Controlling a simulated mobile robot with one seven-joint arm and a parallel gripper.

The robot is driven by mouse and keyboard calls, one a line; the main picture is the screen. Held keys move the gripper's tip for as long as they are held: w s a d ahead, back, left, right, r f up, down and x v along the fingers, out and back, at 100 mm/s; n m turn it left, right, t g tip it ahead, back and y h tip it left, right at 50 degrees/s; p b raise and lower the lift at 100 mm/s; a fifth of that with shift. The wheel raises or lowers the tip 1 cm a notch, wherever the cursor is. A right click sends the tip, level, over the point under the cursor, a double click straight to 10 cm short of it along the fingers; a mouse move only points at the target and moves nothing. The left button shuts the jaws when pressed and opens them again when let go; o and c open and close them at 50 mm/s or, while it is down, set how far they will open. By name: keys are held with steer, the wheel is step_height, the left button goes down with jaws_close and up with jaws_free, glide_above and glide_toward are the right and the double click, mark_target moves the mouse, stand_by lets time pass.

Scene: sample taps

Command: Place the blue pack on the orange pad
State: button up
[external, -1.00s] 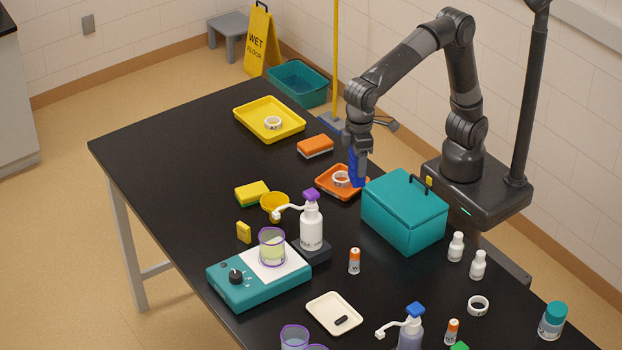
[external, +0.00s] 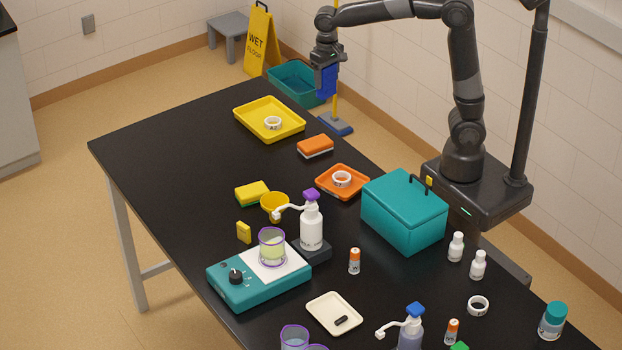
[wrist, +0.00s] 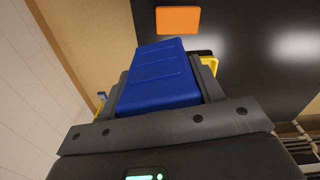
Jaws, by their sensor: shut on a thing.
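The blue pack (external: 327,82) is held in my gripper (external: 326,68), high above the far end of the black table near its back edge. In the wrist view the blue pack (wrist: 158,78) sits between the two fingers, which are shut on its sides. The orange pad (external: 315,145), a small block with a pale underside, lies on the table, nearer the camera than my gripper. In the wrist view an orange block (wrist: 178,20), which looks like the pad, shows beyond the pack with nothing on it.
A yellow tray (external: 246,123) with a white ring lies left of the pad. An orange tray (external: 327,188) with another ring and a teal box (external: 404,220) stand nearer the camera. A teal bin (external: 298,84) is on the floor behind the table.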

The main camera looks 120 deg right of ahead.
steer(key=s+d+m, duration=0.2)
steer(key=s+d, duration=0.2)
steer(key=s, duration=0.3)
glide_above(315, 142)
steer(key=shift+s+f, duration=0.1)
steer(key=shift+f, duration=7.95)
steer(key=o, duration=1.1)
steer(key=shift+f, duration=0.1)
